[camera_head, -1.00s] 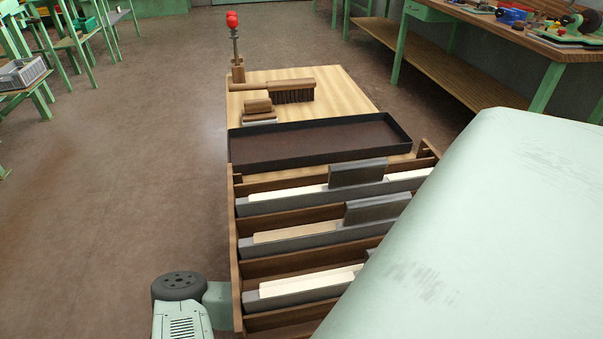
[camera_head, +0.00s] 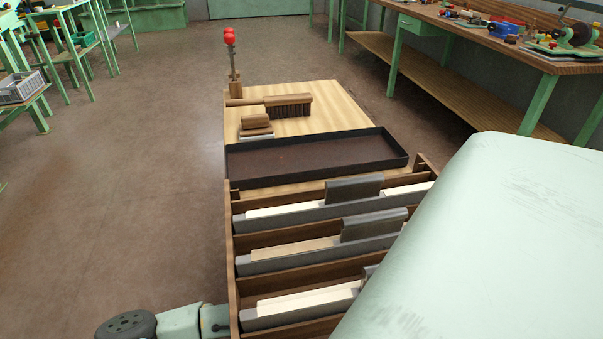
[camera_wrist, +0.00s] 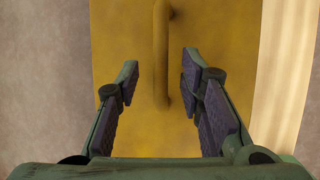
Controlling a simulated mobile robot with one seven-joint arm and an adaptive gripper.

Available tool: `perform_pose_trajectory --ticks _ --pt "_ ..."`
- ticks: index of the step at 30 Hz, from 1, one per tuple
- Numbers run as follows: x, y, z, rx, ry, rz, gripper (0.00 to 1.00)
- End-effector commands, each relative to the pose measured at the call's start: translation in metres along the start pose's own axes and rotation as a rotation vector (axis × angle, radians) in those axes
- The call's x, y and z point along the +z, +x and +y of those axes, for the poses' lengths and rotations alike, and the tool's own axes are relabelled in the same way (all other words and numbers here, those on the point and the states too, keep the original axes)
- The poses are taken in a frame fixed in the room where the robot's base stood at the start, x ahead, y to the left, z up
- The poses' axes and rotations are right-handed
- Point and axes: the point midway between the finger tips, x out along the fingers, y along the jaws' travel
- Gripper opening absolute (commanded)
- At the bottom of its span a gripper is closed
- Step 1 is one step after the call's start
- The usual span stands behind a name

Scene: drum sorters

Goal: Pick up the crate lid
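In the wrist view a flat yellow panel (camera_wrist: 135,135), which looks like the crate lid, fills the middle. A yellow bar handle (camera_wrist: 161,50) runs up and down on it. My gripper (camera_wrist: 160,68) is open, with one dark-padded green finger on each side of the handle. A gap shows between each finger and the handle, so neither appears to touch it. How far the fingertips are above the panel is hard to tell. The lid and my gripper do not show in the head view.
The head view shows a wooden rack (camera_head: 231,250) of grey-and-pale bars and a dark shallow tray (camera_head: 400,160). Behind them lie a brush (camera_head: 290,105) and stacked blocks (camera_head: 256,122). A red-knobbed clamp (camera_head: 230,40) stands behind. Open floor (camera_head: 120,200) lies left.

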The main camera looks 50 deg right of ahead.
Motion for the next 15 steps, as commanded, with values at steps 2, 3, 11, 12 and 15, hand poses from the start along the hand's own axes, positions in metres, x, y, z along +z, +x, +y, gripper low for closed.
perform_pose_trajectory --ticks 2,3,11,12,15 --pt "-0.0002 0.0013 -0.0003 -0.001 0.000 0.000 0.35" --pt "-0.0002 0.0013 -0.0003 -0.001 0.001 0.000 0.35" --pt "-0.0004 0.0010 -0.0004 -0.001 0.000 0.000 0.25" --pt "-0.0004 0.0009 -0.0004 -0.001 0.000 0.000 0.23" --pt "-0.0005 0.0009 -0.0005 -0.001 0.000 0.000 0.16"
